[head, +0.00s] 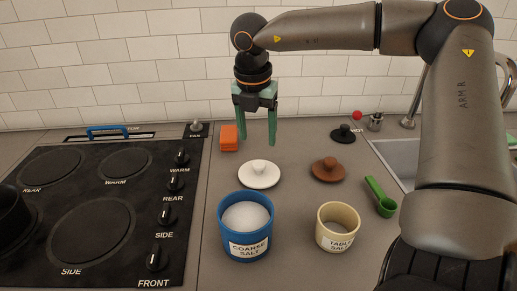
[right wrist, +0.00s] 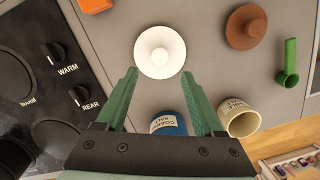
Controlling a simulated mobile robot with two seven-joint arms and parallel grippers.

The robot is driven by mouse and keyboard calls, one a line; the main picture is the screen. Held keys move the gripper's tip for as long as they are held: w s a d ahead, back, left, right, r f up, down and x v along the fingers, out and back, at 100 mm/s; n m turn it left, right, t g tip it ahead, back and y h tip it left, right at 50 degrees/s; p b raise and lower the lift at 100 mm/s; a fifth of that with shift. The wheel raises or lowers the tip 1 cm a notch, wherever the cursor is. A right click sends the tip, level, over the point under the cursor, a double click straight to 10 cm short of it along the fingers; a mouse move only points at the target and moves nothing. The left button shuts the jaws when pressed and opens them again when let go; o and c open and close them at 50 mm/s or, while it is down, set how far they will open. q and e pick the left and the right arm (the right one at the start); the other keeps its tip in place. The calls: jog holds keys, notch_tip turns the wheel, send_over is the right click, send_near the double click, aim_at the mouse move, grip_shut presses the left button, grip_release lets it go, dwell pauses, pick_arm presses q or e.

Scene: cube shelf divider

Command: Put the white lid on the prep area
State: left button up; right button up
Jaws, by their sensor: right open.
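The white lid (head: 259,174) lies flat on the grey counter with its round knob up, just behind the blue coarse salt jar (head: 245,226). In the right wrist view the white lid (right wrist: 160,52) is just beyond the fingertips, midway between them. My right gripper (head: 257,140) points down above the counter, open and empty, above and behind the lid. It also shows in the right wrist view (right wrist: 161,78) with its fingers apart. The blue jar is uncovered and filled with white salt. No area marked as the prep area can be made out. My left gripper is not in view.
A brown lid (head: 328,170), a tan table salt jar (head: 338,227) and a green scoop (head: 380,197) are to the right. An orange block (head: 229,138) and black lid (head: 343,134) lie further back. The stove (head: 90,210) fills the left; a sink (head: 402,160) is at right.

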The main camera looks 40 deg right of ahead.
jog(key=r, duration=0.3)
jog(key=shift+s+a+r, duration=0.15)
jog(key=shift+a+r, duration=0.1)
jog(key=shift+r, duration=0.15)
jog(key=shift+f, duration=0.1)
